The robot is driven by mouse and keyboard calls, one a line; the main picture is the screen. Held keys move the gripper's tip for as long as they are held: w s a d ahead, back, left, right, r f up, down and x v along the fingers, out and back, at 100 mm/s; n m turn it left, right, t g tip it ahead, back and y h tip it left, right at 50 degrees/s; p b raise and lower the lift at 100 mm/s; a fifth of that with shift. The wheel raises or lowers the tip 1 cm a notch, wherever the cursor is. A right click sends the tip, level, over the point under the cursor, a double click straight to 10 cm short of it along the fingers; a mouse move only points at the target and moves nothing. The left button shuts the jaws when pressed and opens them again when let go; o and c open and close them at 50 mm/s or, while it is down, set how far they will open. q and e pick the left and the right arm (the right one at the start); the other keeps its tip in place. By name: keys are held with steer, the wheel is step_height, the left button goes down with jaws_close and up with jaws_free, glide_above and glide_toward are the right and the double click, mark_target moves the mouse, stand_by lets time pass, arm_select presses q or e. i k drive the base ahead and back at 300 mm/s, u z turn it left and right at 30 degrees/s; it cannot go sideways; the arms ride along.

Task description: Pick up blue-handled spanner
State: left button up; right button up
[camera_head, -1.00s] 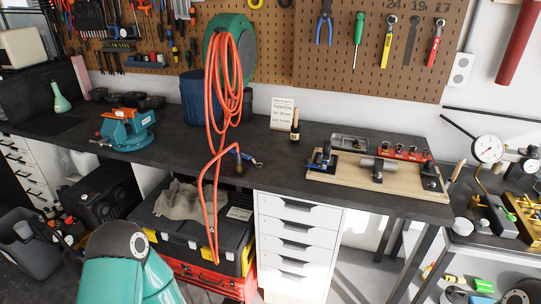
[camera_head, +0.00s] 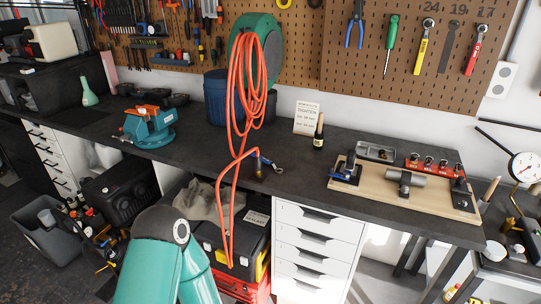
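A small tool with a blue handle and a metal end (camera_head: 273,167) lies on the dark workbench (camera_head: 330,195) near its front edge. It looks like the blue-handled spanner, but it is too small to be certain. It lies beside a dark upright cylinder (camera_head: 258,166), close to the hanging orange hose (camera_head: 238,170). On the pegboard (camera_head: 380,90), a yellow-handled spanner (camera_head: 423,47) and a red-handled spanner (camera_head: 474,50) hang either side of a dark grey spanner shape (camera_head: 447,47). Neither of my grippers shows; only a teal link of mine is at the bottom.
A teal vise (camera_head: 148,125) stands left on the bench. A wooden fixture board (camera_head: 350,190) with clamps and red blocks sits right. A bottle (camera_head: 318,134) and a paper sign (camera_head: 306,118) stand at the back. White drawers (camera_head: 312,235) and a toolbox (camera_head: 215,240) are below.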

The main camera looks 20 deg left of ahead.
mark_target(269, 162)
steer(key=i, duration=0.85)
steer(key=u, duration=0.05)
